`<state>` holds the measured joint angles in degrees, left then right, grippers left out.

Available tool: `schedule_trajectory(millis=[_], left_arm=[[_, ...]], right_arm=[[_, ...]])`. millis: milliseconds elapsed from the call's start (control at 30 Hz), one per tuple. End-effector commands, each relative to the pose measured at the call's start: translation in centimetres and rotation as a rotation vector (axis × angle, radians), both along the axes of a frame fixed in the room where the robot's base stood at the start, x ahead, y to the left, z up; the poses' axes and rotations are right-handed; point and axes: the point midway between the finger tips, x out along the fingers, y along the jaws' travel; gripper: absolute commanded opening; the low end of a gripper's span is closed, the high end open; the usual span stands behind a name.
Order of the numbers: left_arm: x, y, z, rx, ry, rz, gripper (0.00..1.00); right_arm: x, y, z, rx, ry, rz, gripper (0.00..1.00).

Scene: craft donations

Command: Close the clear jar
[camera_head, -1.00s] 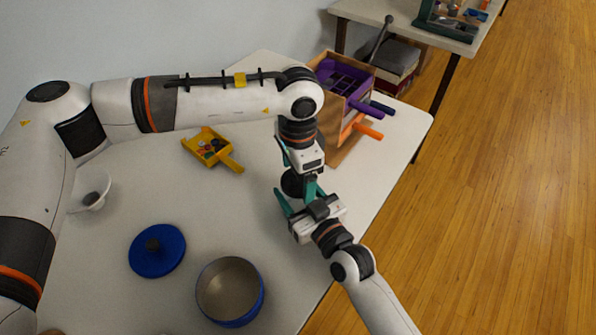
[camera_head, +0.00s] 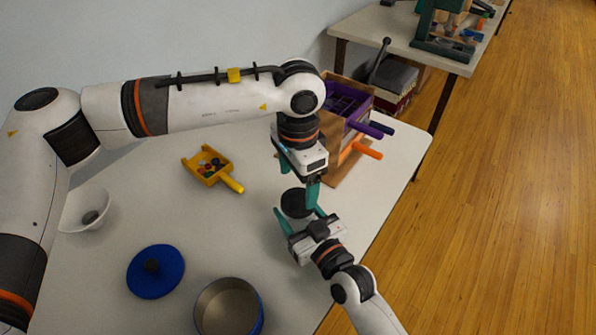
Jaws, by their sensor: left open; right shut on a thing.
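A black round lid (camera_head: 297,203) shows near the right side of the table, between my two grippers. The clear jar's walls cannot be made out beneath it. My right gripper (camera_head: 298,213) comes in from the lower right with its teal fingers on either side below the lid, shut on the jar. My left gripper (camera_head: 299,188) points down from above, open, with one finger in front of the lid's right edge and the other behind it. Whether the lid sits flush or tilted on the jar cannot be told.
A yellow scoop (camera_head: 231,184) with small pieces, a white bowl (camera_head: 92,204), a blue lid (camera_head: 155,271) and a blue pot (camera_head: 262,314) stand on the white table (camera_head: 236,255). A box with purple and orange handles (camera_head: 349,104) is behind my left gripper.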

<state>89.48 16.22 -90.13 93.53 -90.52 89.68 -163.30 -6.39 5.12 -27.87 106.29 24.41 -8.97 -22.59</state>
Motion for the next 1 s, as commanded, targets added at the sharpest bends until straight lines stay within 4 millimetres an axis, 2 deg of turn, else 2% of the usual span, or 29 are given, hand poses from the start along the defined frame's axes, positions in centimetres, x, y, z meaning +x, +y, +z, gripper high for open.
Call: schedule_trajectory(millis=[167,1000], left_arm=[[0.0,0.0,0.3,0.000,0.000,0.287,0.80],[0.0,0.0,1.8,0.000,0.002,2.024,0.80]], right_arm=[[0.0,0.0,0.0,-0.001,0.001,0.000,0.00],[0.0,0.0,0.0,0.000,0.000,0.000,0.00]])
